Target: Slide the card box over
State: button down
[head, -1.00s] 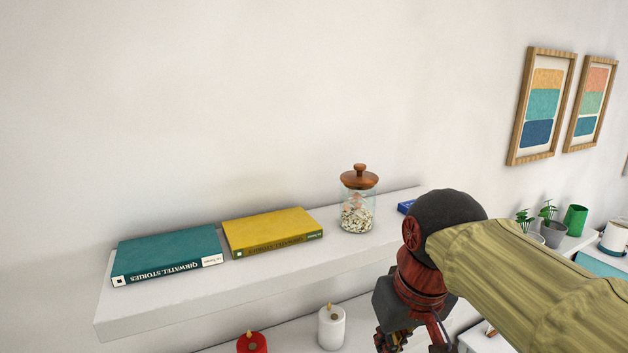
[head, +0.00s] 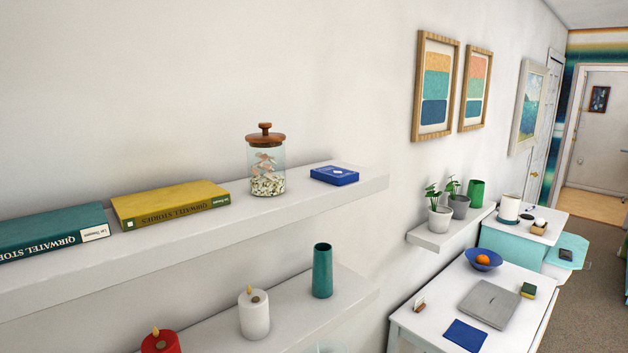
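A small flat blue card box (head: 334,176) with a white mark on its top lies on the upper white shelf (head: 222,225), near the shelf's right end. A glass jar with a wooden lid (head: 267,165) stands to its left, with a short gap of bare shelf between them. My gripper and arm are not in the head view now.
A yellow book (head: 171,204) and a teal book (head: 52,232) lie left of the jar. The lower shelf holds a teal vase (head: 322,271), a white candle (head: 254,314) and a red candle (head: 161,341). A white table (head: 452,305) stands at right.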

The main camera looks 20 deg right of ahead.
aim_at(331, 175)
jog(key=k+l, duration=0.3)
jog(key=l, duration=0.2)
jog(key=l+u, duration=0.25)
jog(key=l, duration=1)
jog(key=i+l, duration=0.2)
jog(key=i, duration=0.25)
jog(key=i+l+u, duration=0.1)
jog(key=i+l, duration=0.15)
jog(key=i, duration=0.2)
